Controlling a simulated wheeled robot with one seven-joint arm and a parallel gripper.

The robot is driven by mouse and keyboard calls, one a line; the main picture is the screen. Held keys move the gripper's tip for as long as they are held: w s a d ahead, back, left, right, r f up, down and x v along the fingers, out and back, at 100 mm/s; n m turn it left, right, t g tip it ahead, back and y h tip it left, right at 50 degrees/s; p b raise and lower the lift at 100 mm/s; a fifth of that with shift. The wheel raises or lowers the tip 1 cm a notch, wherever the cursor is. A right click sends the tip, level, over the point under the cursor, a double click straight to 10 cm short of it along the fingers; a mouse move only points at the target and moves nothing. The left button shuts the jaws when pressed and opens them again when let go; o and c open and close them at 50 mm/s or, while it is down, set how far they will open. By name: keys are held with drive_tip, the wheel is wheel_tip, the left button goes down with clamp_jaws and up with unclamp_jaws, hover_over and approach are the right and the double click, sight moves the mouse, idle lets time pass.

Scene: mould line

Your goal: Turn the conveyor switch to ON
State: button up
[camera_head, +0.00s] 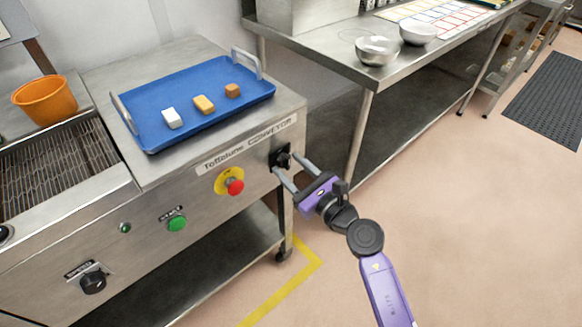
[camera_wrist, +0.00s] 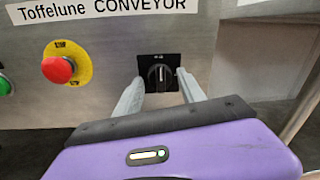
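The conveyor switch (camera_wrist: 159,76) is a black rotary knob on a black square plate, on the steel front panel under the "Toffelune CONVEYOR" label. Its pale pointer mark looks about upright in the wrist view; the small lettering above is too small to read. It also shows in the head view (camera_head: 282,158) at the panel's right end. My gripper (camera_wrist: 160,90) is open, with its two grey fingers reaching toward the panel, one on each side of the knob. I cannot tell whether the fingertips touch the knob or plate.
Left of the switch are a red emergency button on a yellow disc (camera_head: 235,187), a green button (camera_head: 177,222) and a black knob (camera_head: 93,282). A blue tray (camera_head: 151,100) with three small blocks sits on top. A steel table (camera_head: 335,60) with bowls stands right.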

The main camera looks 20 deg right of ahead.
clamp_jaws()
drive_tip(key=shift+r+m+p, duration=0.1)
drive_tip(key=shift+m+p, duration=0.2)
drive_tip(key=shift+p, duration=0.15)
drive_tip(key=m+p, duration=0.2)
drive_tip(key=p, duration=0.1)
drive_tip(key=shift+r+m, duration=0.2)
drive_tip(key=shift+m, duration=0.1)
drive_tip(key=m+p, duration=0.5)
drive_tip(key=shift+g+p, duration=0.3)
drive_tip(key=m+p, duration=0.4)
drive_tip(key=m, duration=0.1)
drive_tip(key=shift+d, duration=0.1)
drive_tip(key=shift+f+m+y+p, duration=0.2)
drive_tip(key=shift+m+y+p, duration=0.2)
drive_tip(key=shift+m+p, duration=1.25)
drive_tip(key=shift+m+b, duration=0.3)
drive_tip(key=shift+m, duration=0.25)
